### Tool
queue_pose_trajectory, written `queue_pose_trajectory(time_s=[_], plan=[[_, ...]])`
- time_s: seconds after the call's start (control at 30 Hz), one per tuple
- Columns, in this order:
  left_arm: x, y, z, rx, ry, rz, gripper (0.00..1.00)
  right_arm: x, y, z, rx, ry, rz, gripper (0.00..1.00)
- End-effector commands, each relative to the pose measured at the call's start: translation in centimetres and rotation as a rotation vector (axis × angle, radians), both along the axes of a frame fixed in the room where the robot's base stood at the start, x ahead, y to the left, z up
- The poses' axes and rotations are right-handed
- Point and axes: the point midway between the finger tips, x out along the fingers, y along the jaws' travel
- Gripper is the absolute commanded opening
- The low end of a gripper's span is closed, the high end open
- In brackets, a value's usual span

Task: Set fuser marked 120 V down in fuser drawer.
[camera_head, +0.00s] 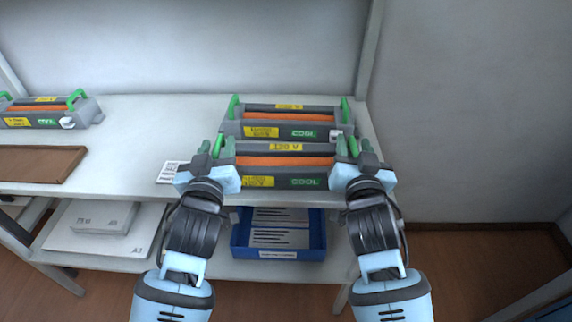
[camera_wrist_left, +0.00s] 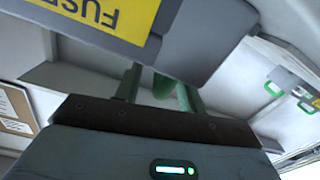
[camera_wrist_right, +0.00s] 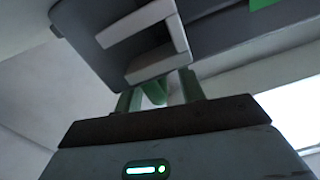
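The fuser marked 120 V (camera_head: 285,161) is grey with an orange roller, yellow labels and a green COOL patch. It is level at the table's front edge, before a similar fuser. My left gripper (camera_head: 211,146) is shut on its left green handle, and my right gripper (camera_head: 360,148) on its right one. In the left wrist view, the handle (camera_wrist_left: 164,86) is between the fingers. The right wrist view shows the other handle (camera_wrist_right: 154,92) likewise. Its underside is hidden in the head view. I cannot identify a fuser drawer in view.
A second fuser (camera_head: 286,112) stands just behind on the white table (camera_head: 150,120). A third fuser (camera_head: 45,112) stands far left, behind a brown board (camera_head: 38,164). A blue bin (camera_head: 241,236) with papers is on the lower shelf, beside white paper packs (camera_head: 103,217).

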Motion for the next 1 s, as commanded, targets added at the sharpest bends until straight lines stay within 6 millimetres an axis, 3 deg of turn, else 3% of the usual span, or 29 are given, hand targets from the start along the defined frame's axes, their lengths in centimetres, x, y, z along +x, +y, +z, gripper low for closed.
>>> queue_pose_trajectory(time_s=[0.43, 0.73, 1.0], plan=[[0.95, 0.02, 0.03, 0.000, -0.001, 0.000, 0.40, 0.94, -0.06, 0.02, 0.000, 0.000, 0.000, 0.39], [0.92, 0.01, 0.02, 0.000, -0.001, 0.000, 0.02, 0.92, -0.05, 0.02, 0.000, 0.000, 0.000, 0.01], [0.92, 0.01, 0.00, -0.001, 0.000, 0.000, 0.00, 0.91, -0.03, 0.01, 0.001, 0.000, 0.000, 0.00]])
